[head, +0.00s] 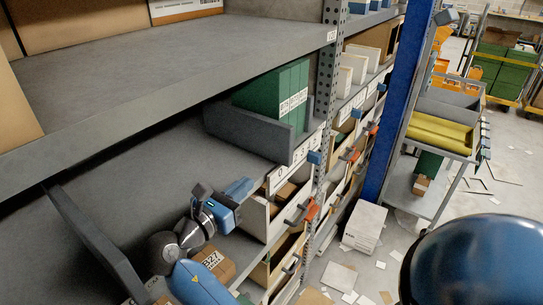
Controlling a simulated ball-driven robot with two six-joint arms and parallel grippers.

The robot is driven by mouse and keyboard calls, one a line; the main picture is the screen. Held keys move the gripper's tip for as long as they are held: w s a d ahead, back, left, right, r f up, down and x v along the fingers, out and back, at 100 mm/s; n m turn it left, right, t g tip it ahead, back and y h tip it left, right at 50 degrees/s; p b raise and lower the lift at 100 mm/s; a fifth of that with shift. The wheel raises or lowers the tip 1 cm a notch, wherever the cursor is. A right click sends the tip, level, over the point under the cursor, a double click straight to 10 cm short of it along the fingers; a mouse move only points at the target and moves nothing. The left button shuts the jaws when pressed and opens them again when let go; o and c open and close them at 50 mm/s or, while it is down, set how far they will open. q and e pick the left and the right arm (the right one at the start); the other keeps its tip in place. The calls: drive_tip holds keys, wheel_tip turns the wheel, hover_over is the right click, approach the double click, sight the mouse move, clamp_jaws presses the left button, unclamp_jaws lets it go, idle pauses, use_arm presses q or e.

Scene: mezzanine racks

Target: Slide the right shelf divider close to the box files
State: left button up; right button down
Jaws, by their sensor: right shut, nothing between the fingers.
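Green box files (272,96) with white labels stand upright in a row on the middle shelf (150,160). A grey shelf divider (250,132) stands upright on their near side, its face covering their lower part. I cannot tell whether it touches them. Another grey divider (95,243) stands far nearer me, at the lower left, with a wide bare stretch of shelf between the two. My right gripper (243,186) is shut and empty in front of the shelf's front edge, short of the files and apart from the near divider. My left gripper is not in view.
The upper shelf (170,70) overhangs the middle shelf. Below are open bins (262,218) and a cardboard box (214,262). A perforated rack post (327,100) rises beyond the files. A blue post (398,100) and trolley (430,165) stand right. Papers litter the floor.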

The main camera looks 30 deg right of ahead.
sight(285, 152)
drive_tip(key=p+x, duration=0.2)
drive_tip(key=x, duration=1)
drive_tip(key=shift+d+r, duration=0.1)
drive_tip(key=shift+d, duration=0.3)
drive_tip(key=shift+w+d, duration=0.2)
drive_tip(key=shift+d, duration=0.1)
drive_tip(key=p, duration=0.1)
drive_tip(key=d+p, duration=0.1)
drive_tip(key=shift+w+d+r+p, duration=0.1)
drive_tip(key=shift+w+r+p, duration=0.15)
drive_tip(key=shift+p, duration=0.15)
drive_tip(key=shift+d+f, duration=0.1)
drive_tip(key=shift+d, duration=0.1)
drive_tip(key=shift+w+d+f, duration=0.1)
drive_tip(key=shift+d+f, duration=0.05)
drive_tip(key=shift+f, duration=0.05)
